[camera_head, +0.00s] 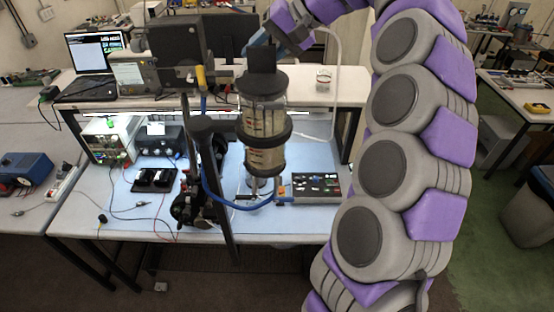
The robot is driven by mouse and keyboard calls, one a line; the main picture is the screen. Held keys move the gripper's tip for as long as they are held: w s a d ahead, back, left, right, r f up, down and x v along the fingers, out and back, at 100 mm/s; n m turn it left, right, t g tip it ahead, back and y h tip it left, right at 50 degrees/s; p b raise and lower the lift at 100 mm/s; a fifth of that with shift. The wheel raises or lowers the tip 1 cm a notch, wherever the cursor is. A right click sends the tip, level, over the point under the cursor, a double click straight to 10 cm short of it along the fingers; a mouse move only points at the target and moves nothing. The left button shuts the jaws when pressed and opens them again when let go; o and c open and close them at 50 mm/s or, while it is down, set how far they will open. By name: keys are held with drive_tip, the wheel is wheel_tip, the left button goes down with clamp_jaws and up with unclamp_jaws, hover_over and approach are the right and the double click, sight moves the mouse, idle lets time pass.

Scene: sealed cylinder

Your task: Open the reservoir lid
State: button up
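The reservoir (264,140) is an upright, clear cylinder with dark rings, held in front of the workbench near the middle of the head view. Its lid (263,82) is a dark cap with a block-like handle (262,59) standing up on top, and it sits on the cylinder. My gripper (258,47) is at the upper middle, at or just above the lid handle. The fingers are small and partly hidden, so I cannot tell whether they touch the handle or are open or shut.
A dark upright post (212,190) and a blue hose (222,202) stand left of and below the reservoir. The workbench (100,215) behind carries electronics and a laptop (92,58). My arm fills the right side. Green floor shows at far right.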

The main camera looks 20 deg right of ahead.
drive_tip(key=shift+s+f, duration=0.1)
drive_tip(key=shift+f, duration=0.15)
